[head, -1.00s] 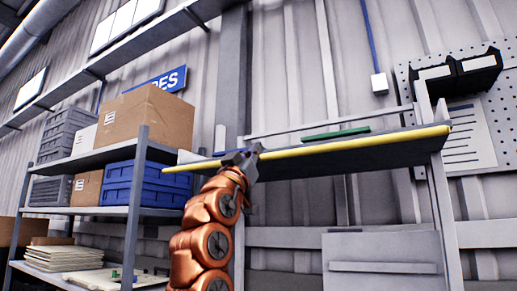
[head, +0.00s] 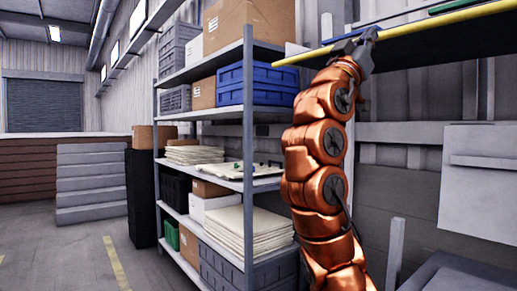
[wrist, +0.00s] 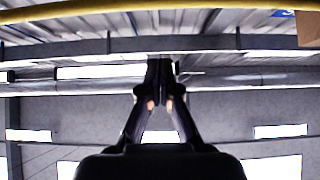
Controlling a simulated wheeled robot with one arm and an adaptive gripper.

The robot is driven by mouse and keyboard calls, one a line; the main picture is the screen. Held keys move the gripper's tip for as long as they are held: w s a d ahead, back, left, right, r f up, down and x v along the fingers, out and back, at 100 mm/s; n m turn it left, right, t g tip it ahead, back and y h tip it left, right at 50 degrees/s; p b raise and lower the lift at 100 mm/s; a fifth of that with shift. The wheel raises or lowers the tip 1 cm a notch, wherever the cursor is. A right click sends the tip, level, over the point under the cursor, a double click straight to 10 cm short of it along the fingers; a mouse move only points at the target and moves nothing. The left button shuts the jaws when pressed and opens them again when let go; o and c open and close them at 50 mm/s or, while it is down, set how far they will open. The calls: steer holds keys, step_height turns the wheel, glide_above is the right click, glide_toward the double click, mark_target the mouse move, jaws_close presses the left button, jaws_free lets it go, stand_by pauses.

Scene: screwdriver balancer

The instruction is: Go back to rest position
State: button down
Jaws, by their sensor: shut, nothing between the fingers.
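My gripper (head: 358,44) is raised at the upper right of the head view, at the end of my orange arm. It is beside the yellow-edged shelf (head: 430,52), and the yellow edge (head: 440,24) passes close to it or behind it. I cannot tell whether they touch. In the wrist view the gripper's two dark fingers (wrist: 160,78) come together with nothing between them. The yellow edge (wrist: 150,10) crosses the top of that view, apart from the fingertips.
A storage rack (head: 249,150) with a blue crate (head: 272,84), a cardboard box (head: 240,27) and stacked sheets stands left of my arm. A grey panel (head: 478,180) is at the right. Open floor (head: 70,245) lies at the far left.

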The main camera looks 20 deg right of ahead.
steer(key=w+f+n+t+y, duration=0.1)
steer(key=w+f+n+y, duration=0.45)
steer(key=w, duration=0.45)
steer(key=w+f+n+t+y, duration=0.2)
steer(key=w+f+n+y, duration=0.3)
steer(key=w, duration=0.4)
steer(key=s+f+g+y, duration=0.2)
steer(key=s+f, duration=0.1)
steer(key=f, duration=0.8)
steer(key=s+a+f+n+g+y, duration=0.1)
steer(key=s+f+g+y, duration=0.2)
steer(key=f, duration=0.8)
steer(key=s+f+g+y, duration=0.2)
steer(key=s+f, duration=0.2)
steer(key=f, duration=0.7)
steer(key=s+a+f+n+g+y, duration=0.1)
steer(key=s+a+f+g+y, duration=0.2)
steer(key=s+a+f, duration=0.6)
steer(key=s+a+f+n+g+y, duration=0.15)
steer(key=s+a+f, duration=0.35)
steer(key=s+f, duration=0.8)
steer(key=s+a+f+g+y, duration=0.35)
steer(key=s+a+f, duration=0.3)
steer(key=s, duration=0.65)
step_height(320, 180, up, 24)
steer(key=s+p, duration=0.1)
steer(key=p, duration=2.3)
steer(key=shift+s+r+t, duration=0.2)
steer(key=shift+s+t, duration=0.1)
steer(key=shift+s, duration=0.05)
